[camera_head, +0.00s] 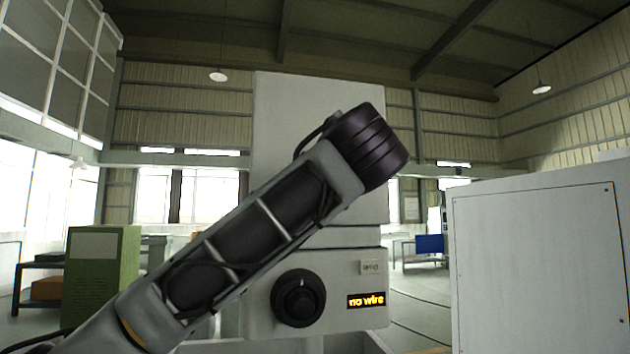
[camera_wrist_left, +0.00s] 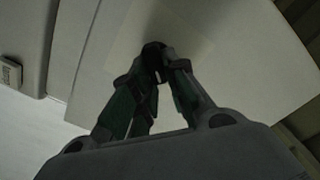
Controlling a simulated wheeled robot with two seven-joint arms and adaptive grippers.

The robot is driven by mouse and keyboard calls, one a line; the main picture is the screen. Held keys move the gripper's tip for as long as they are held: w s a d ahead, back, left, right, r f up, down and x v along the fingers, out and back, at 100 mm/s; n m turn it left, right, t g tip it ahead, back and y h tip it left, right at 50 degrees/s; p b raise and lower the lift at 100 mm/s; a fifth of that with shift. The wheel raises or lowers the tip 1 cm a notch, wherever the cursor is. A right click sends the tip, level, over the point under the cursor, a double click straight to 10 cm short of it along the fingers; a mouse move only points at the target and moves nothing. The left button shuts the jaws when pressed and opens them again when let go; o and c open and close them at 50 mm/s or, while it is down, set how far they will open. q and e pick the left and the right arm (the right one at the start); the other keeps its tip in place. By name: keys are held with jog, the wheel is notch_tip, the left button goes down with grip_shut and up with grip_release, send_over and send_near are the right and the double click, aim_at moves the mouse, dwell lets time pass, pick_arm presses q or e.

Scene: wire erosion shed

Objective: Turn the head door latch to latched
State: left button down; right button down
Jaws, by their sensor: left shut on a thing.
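In the left wrist view my left gripper (camera_wrist_left: 155,58) has its fingers closed together on a small dark piece (camera_wrist_left: 153,48) at a pale flat panel (camera_wrist_left: 240,60). The piece looks like the head door latch; the fingers cover most of it, so its turn position cannot be read. In the head view my left arm crosses in front of the white machine head (camera_head: 300,105), and the gripper and latch are hidden behind it. My right gripper is in neither view.
A white cabinet (camera_head: 535,265) stands close on the right. A green cabinet (camera_head: 103,270) stands at the left.

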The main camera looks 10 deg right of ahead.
pick_arm(q)
jog(key=m, duration=0.6)
jog(key=f+m, duration=0.1)
jog(key=m, duration=0.3)
jog(key=shift+d+f, duration=0.1)
jog(key=shift+d, duration=0.15)
dwell(0.3)
jog(key=c, duration=1.4)
grip_release()
jog(key=shift+w, duration=0.1)
jog(key=s, duration=1.2)
jog(key=shift+f, duration=0.1)
